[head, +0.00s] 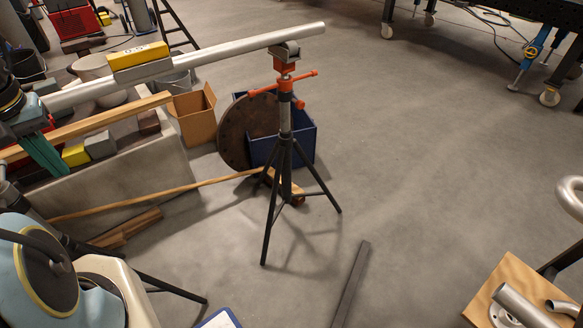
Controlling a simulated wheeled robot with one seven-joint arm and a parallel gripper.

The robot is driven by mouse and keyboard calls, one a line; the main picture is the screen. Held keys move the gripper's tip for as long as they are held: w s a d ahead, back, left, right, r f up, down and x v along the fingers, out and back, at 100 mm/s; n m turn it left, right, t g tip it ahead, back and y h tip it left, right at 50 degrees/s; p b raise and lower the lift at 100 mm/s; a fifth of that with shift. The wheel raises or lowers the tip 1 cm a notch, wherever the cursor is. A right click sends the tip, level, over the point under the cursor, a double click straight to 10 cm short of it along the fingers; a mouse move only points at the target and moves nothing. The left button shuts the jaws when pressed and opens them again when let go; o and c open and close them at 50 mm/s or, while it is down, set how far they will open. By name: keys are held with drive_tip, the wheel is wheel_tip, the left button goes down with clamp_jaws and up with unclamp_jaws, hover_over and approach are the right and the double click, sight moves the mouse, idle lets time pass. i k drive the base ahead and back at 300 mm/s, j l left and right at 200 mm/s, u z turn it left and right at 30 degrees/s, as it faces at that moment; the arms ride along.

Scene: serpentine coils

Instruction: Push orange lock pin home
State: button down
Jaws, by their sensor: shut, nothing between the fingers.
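The orange lock pin seems to be the small orange knob (299,104) on the right of the tripod pipe stand (285,122), just below its orange cross handle (262,90). How deep it sits is too small to tell. The stand is upright, and its orange head carries a long grey pipe (245,43). My gripper (60,172), with green fingers, is at the left edge, far left of the stand. It appears shut and empty, apart from the pin.
A yellow level (137,56) lies on the pipe. Behind the stand are a blue bin (305,140), a rusty disc (235,135) and a cardboard box (195,115). A dark bar (350,285) lies on the floor in front. The floor to the right is largely clear.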

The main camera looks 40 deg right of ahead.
sight(300, 104)
drive_tip(key=l, duration=0.5)
drive_tip(key=k+l+u, duration=0.1)
drive_tip(key=l, duration=0.35)
drive_tip(key=k+l, duration=0.1)
drive_tip(key=l, duration=0.4)
